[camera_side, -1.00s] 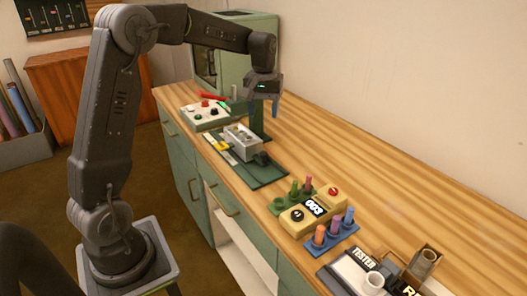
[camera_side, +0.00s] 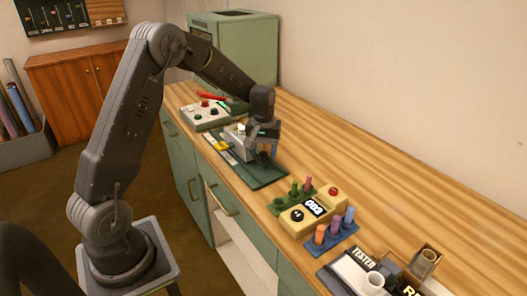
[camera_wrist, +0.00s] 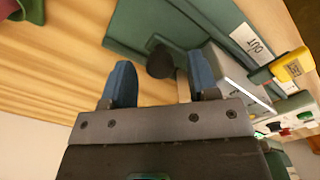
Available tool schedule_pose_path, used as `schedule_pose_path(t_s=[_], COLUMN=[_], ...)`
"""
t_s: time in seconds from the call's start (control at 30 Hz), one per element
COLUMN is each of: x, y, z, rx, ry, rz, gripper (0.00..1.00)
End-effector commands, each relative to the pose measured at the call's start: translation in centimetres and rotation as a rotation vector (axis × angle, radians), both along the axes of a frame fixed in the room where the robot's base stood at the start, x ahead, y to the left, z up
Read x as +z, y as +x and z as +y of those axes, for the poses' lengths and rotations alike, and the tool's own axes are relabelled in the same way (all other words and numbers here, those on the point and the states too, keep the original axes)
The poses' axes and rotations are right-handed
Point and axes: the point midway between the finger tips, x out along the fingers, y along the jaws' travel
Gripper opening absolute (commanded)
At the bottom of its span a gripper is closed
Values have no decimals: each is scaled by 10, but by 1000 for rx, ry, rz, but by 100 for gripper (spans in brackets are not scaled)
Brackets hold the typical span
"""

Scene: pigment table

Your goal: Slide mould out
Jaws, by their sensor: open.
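The grey metal mould (camera_side: 236,136) lies on a dark green base plate (camera_side: 262,178) and is partly hidden by my gripper (camera_side: 266,148). In the wrist view the mould (camera_wrist: 224,72) is behind and to the right of the right blue finger. A round black knob (camera_wrist: 160,62) shows beyond the gap between the fingertips. My gripper (camera_wrist: 160,72) is open, with nothing seen between its fingers. Whether a finger touches the mould cannot be told. A plate labelled OUT (camera_wrist: 246,38) and a yellow tag (camera_wrist: 292,66) lie alongside.
A white control box (camera_side: 205,115) with buttons and a red-handled item (camera_side: 212,96) stand at the back left. Nearer are a green rack (camera_side: 280,205), a yellow box with a display (camera_side: 298,216), a blue rack (camera_side: 335,240) and a tester (camera_side: 345,272).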

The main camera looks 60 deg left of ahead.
Motion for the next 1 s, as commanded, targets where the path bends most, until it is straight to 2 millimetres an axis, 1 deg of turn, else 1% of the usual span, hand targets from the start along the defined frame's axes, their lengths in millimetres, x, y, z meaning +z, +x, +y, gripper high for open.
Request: schedule_pose_path(t_s=[0.1, 0.33, 0.9, 1.0], x=[-4, -4, -4, -4], y=[0, 0, 0, 0], z=[0, 0, 0, 0], rx=[0, 0, 0, 0], ry=[-1, -1, 0, 0], rz=[1, 1, 0, 0], gripper=[54, 54, 0, 0])
